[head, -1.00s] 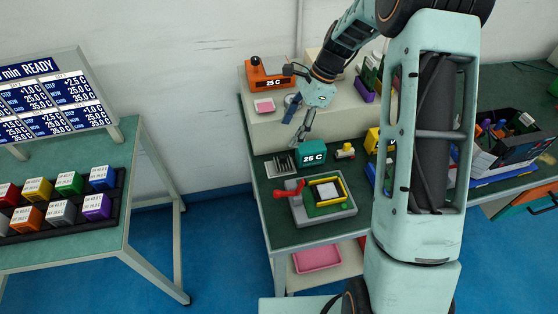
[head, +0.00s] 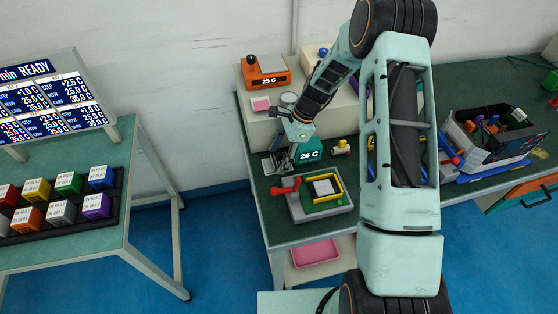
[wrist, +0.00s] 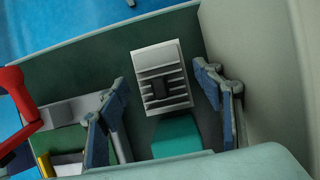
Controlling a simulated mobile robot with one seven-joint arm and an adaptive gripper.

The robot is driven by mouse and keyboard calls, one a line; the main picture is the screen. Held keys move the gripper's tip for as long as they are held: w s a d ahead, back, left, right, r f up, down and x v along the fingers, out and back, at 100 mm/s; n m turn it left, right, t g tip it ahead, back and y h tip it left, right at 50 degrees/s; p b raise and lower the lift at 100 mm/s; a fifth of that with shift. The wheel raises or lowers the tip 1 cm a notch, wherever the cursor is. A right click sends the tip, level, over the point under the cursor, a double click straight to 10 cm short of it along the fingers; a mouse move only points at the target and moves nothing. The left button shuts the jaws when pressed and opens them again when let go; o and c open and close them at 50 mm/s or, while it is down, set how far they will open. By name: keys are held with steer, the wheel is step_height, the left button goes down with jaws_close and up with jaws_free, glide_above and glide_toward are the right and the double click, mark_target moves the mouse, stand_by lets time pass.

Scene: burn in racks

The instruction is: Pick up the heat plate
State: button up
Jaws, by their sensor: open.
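A grey finned plate with a dark block in its middle, which I take for the heat plate (wrist: 158,60), lies on the green bench top in the wrist view. In the head view it is largely hidden behind my gripper (head: 281,164). My gripper (wrist: 163,92) is open, with one blue-padded finger on each side of the plate in the wrist view. Nothing is held. I cannot tell the height left between fingertips and plate.
A teal 25 C box (head: 308,150) stands right beside the plate. A grey fixture (head: 319,207) with a red handle and yellow frame sits in front. A raised beige shelf (head: 330,123) rises behind, with an orange 25 C unit (head: 265,72) on it.

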mark_target(279, 154)
steer(key=c, duration=1.3)
steer(key=shift+c, duration=0.2)
step_height(279, 154, up, 18)
steer(key=b, duration=0.2)
